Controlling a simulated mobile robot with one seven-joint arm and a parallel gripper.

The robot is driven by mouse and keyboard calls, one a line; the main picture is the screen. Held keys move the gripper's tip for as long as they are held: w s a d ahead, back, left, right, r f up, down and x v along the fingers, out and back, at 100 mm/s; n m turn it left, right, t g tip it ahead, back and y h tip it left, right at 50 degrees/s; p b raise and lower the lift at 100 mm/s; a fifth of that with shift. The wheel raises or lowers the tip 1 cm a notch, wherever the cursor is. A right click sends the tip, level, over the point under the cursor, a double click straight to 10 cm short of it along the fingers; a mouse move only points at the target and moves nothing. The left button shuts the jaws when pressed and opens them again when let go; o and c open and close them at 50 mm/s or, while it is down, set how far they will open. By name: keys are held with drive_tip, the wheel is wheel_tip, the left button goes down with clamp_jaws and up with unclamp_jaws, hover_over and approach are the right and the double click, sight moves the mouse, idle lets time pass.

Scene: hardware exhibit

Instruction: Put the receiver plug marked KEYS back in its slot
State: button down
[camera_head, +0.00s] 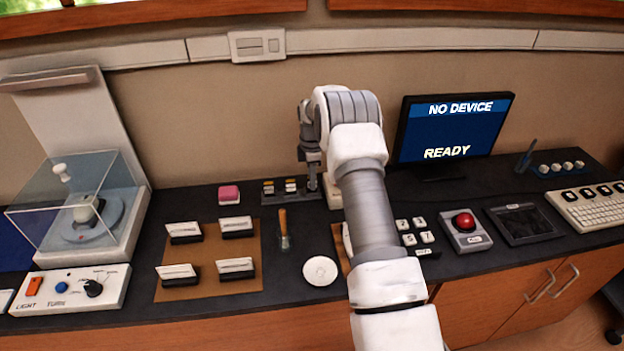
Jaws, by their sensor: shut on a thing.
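My gripper (312,182) points down at the back of the counter, at the right end of a small dark slot block (272,199). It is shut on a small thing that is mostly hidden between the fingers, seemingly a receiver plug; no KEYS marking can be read. Small pieces with yellowish and pale parts (291,185) stand on the block left of my gripper. Whether the held thing touches the block cannot be told. The monitor (455,130) at the right reads "NO DEVICE" and "READY".
A brown mat with card holders (212,257), a pink block (229,194), a wooden-handled tool (283,230) and a white disc (320,270) lie left of my arm. A red-button box (467,230) and keyboard (590,206) stand right. A clear-covered device (80,210) stands far left.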

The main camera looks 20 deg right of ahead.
drive_tip(key=shift+f, duration=0.15)
drive_tip(key=shift+c, duration=1.3)
unclamp_jaws()
drive_tip(key=shift+r+p, duration=1.65)
drive_tip(key=shift+r, duration=1.85)
